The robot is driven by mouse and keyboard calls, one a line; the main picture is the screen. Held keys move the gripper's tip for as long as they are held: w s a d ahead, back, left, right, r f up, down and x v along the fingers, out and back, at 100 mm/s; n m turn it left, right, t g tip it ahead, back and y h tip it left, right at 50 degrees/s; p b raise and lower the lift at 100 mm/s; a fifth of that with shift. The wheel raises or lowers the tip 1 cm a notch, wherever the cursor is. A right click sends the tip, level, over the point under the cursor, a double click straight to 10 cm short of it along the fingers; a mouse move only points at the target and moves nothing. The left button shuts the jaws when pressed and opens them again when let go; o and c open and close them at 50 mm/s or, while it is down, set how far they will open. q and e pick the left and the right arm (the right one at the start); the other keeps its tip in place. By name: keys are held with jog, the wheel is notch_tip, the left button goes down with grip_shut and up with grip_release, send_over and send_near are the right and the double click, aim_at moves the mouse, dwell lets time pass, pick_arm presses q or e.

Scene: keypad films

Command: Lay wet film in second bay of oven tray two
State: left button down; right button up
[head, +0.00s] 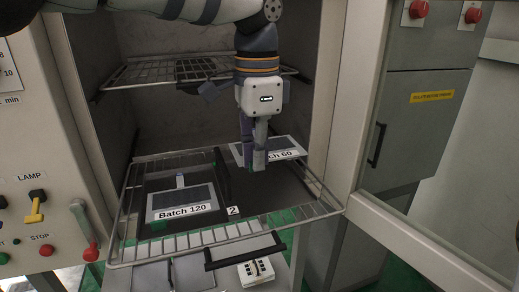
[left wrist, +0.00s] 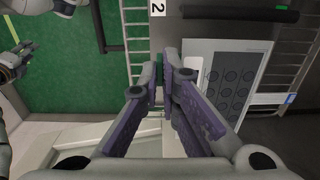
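Oven tray two (head: 330,207) is a wire tray pulled out of the open oven, with a "2" tag (head: 233,210) at its front. A film labelled "Batch 120" (head: 183,198) lies in its left bay. The film whose label ends in "ch 60" (head: 285,146) is over the back of the right bay; its panel of round spots shows in the left wrist view (left wrist: 232,85). My left gripper (head: 258,167) points down with its fingers closed together at this film's front edge and appears to hold it; the fingers (left wrist: 165,72) hide the contact. Part of my right gripper (left wrist: 14,62) shows, its opening unclear.
A wire shelf (head: 140,73) crosses the oven above the tray. The tray's dark handle (head: 245,251) is at its front. The open oven door (head: 420,235) stands to the right, and the control panel (head: 40,170) with knobs and buttons to the left. The right bay's front floor is bare.

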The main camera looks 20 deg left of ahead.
aim_at(257, 208)
pick_arm(q)
jog(key=shift+w+f, duration=0.1)
jog(key=shift+f, duration=4.1)
jog(key=shift+f, duration=0.4)
jog(key=c, duration=1.7)
grip_release()
jog(key=shift+r, duration=0.1)
notch_tip(257, 208, up, 12)
jog(key=shift+f, duration=0.1)
